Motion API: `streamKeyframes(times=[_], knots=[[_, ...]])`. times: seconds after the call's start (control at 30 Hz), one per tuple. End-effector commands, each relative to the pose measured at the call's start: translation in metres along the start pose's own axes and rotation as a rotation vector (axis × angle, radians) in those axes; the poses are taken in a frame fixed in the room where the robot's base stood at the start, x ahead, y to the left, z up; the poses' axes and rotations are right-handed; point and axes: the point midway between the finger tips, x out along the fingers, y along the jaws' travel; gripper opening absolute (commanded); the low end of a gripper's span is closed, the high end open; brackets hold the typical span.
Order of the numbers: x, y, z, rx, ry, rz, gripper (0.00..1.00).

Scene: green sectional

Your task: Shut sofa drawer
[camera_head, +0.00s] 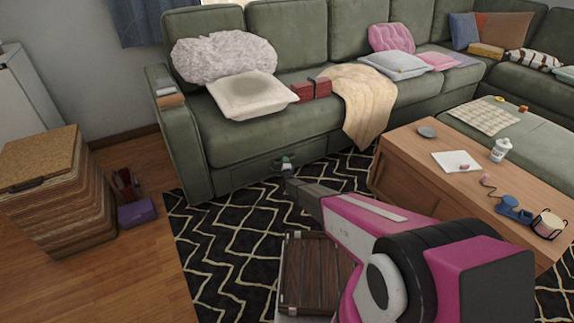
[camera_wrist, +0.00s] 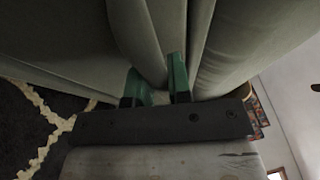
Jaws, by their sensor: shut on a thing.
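The green sofa (camera_head: 275,120) stands along the back wall. The sofa drawer (camera_head: 240,178) is a low green front panel in its base, below the seat; how far it stands out is hard to tell. My gripper (camera_head: 287,162) is at the right part of this panel, low above the rug. In the wrist view my gripper (camera_wrist: 155,86) has its two green fingertips on either side of a green-grey edge of the drawer (camera_wrist: 152,72), close against it. The exact grip point is partly hidden by the fingers.
A wooden coffee table (camera_head: 400,160) stands to the right of my arm. A stacked wooden box (camera_head: 50,195) and a purple box (camera_head: 136,213) stand at the left. A beige blanket (camera_head: 362,100) hangs over the seat.

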Motion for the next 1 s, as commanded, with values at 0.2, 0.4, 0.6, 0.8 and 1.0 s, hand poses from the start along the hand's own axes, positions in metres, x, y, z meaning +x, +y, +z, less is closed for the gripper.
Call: streamKeyframes(times=[0.2, 0.4, 0.6, 0.8, 1.0], knots=[[0.005, 0.002, 0.003, -0.001, -0.004, 0.004, 0.22], [0.004, 0.002, 0.002, -0.001, -0.003, 0.003, 0.44], [0.003, 0.001, 0.001, -0.001, -0.002, 0.003, 0.44], [-0.001, 0.001, 0.001, -0.001, -0.002, 0.003, 0.44], [-0.020, -0.001, 0.001, -0.001, -0.002, 0.002, 0.44]])
